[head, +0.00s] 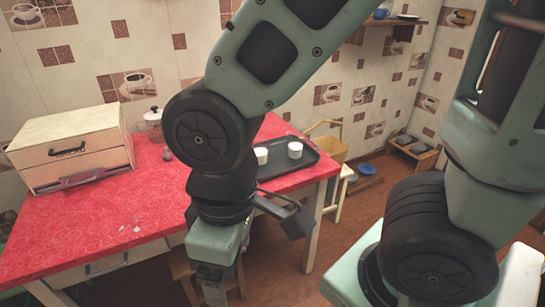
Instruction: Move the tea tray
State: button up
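The tea tray (280,169) is dark and flat. It lies near the right end of the red-covered table, and my arm hides its left part. Two small white cups, a left one (261,156) and a right one (295,150), stand upright on it. My gripper (283,211) is in front of the table's front edge, below and nearer than the tray, and looks apart from it. Its dark parts are seen side-on and partly hidden by my wrist, so whether it is open or shut does not show.
The red table (133,203) has free room left of my arm.

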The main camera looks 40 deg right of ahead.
aim_at(278, 164)
jog(key=i+l+z, duration=0.1)
jog(key=l, duration=0.35)
jog(key=i+l+z, duration=0.15)
jog(key=i+l, duration=0.2)
jog(key=i+l+z, duration=0.1)
jog(key=l, duration=0.35)
jog(key=i+l+z, duration=0.1)
jog(key=i+l, duration=0.25)
